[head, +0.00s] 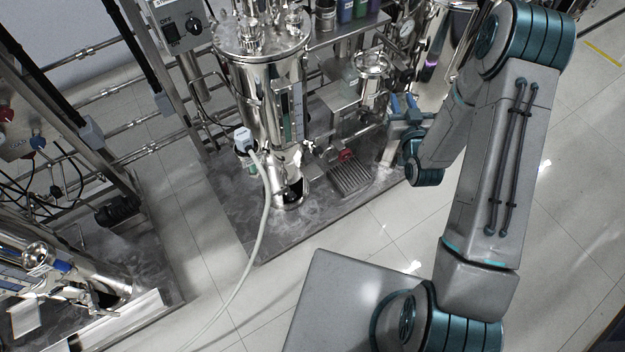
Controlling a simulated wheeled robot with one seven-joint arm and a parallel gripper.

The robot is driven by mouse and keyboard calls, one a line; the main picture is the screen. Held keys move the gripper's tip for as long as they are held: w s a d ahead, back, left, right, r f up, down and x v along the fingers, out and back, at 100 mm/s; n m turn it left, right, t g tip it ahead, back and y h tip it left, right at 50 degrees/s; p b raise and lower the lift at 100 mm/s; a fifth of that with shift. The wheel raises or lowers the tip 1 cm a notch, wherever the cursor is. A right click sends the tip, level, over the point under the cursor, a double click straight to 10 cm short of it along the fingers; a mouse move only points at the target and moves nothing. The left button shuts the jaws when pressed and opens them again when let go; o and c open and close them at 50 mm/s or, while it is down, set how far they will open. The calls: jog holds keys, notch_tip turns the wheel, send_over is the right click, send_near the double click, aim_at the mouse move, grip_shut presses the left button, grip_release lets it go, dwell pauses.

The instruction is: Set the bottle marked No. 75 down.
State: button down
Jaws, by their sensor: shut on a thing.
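My gripper (403,104) is at the upper middle right of the head view, beside the steel skid. Its blue fingers point away from me, toward the skid's fittings. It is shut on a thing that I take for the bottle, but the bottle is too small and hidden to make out. No marking No. 75 can be read. I cannot tell whether the held thing touches any surface.
A tall steel vessel (262,75) stands left of my gripper, and a smaller steel vessel (371,66) is close to it. Several coloured bottles (345,11) stand on a shelf behind. A grated drain tray (351,177) lies below.

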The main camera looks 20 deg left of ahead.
jog(key=s+a+f+n+g+y+b, duration=0.1)
jog(key=s+a+f+n+y+b, duration=0.15)
jog(key=s+f+b, duration=0.55)
jog(key=s+a+f+n+g+y+b, duration=0.15)
jog(key=a+f+b, duration=0.35)
jog(key=f, duration=0.8)
jog(key=s+a+f+n+g+y+b, duration=0.1)
jog(key=s+a+f+g+y+b, duration=0.1)
jog(key=s+f+b, duration=0.55)
jog(key=shift+t, duration=0.25)
jog(key=f+b+x, duration=0.1)
jog(key=x, duration=0.5)
jog(key=f+b+x, duration=0.1)
jog(key=x, duration=0.6)
jog(key=f+b+x, duration=0.1)
jog(key=x, duration=0.6)
jog(key=shift+w+d, duration=0.35)
jog(key=shift+w, duration=0.1)
jog(key=shift+s+d+f+b, duration=0.1)
jog(key=shift+f+b, duration=0.35)
jog(key=shift+f, duration=0.2)
